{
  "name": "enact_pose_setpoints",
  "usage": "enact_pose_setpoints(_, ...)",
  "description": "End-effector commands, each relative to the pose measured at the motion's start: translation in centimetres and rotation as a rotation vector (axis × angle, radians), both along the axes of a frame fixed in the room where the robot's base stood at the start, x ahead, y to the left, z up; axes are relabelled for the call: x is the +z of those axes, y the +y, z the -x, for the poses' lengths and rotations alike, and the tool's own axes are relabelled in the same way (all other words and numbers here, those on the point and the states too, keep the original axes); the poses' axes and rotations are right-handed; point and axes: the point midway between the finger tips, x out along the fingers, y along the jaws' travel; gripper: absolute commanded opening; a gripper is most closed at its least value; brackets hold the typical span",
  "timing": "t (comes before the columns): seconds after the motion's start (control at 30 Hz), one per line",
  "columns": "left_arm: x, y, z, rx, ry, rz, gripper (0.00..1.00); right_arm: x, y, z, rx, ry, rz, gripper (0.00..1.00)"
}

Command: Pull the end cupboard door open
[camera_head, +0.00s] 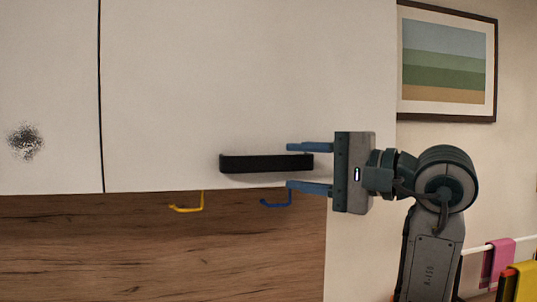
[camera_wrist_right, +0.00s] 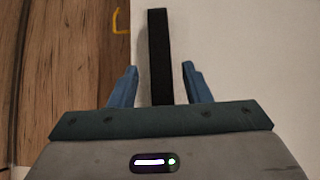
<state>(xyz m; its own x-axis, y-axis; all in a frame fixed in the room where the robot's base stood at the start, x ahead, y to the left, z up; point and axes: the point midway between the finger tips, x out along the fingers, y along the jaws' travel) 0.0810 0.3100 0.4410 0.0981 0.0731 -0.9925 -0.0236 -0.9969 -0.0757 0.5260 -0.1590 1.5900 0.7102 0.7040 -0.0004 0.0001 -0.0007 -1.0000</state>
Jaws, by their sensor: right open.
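The end cupboard door (camera_head: 250,80) is white and appears shut, with a dark seam along its left edge. Its black bar handle (camera_head: 255,163) lies level near the door's bottom edge. My right gripper (camera_head: 308,168) is open at the handle's right end, one blue finger above the bar and one below. In the right wrist view the handle (camera_wrist_right: 160,60) runs between the two open fingers (camera_wrist_right: 158,88), with gaps on both sides. Whether the fingers touch the door cannot be told. My left gripper is not in view.
A wood splashback (camera_head: 100,240) lies below the cupboards. A yellow hook (camera_head: 188,208) and a blue hook (camera_head: 277,202) hang under the door. Another white door (camera_head: 50,90) with a dark speckled patch is at left. A framed picture (camera_head: 445,62) and a rail with towels (camera_head: 497,262) are at right.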

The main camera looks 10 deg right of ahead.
Motion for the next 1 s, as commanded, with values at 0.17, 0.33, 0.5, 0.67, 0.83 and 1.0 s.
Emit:
enact_pose_setpoints(0.17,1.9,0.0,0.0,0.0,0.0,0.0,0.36,0.4,2.0,-1.9,0.006,0.004,-0.004,0.44)
enact_pose_setpoints(0.33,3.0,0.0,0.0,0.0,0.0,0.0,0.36,0.3,3.5,-3.4,0.004,0.003,-0.003,0.44)
enact_pose_setpoints(0.5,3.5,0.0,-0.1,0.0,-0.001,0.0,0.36,0.1,4.3,-4.3,0.002,0.002,-0.002,0.44)
enact_pose_setpoints(0.67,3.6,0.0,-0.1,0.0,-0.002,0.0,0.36,0.0,4.6,-4.6,0.001,0.001,-0.001,0.44)
enact_pose_setpoints(0.83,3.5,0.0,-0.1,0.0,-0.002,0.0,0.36,0.0,4.6,-4.6,0.001,0.0,0.0,0.44)
enact_pose_setpoints(1.0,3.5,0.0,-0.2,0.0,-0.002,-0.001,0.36,0.0,4.6,-4.6,0.001,0.001,-0.001,0.18)
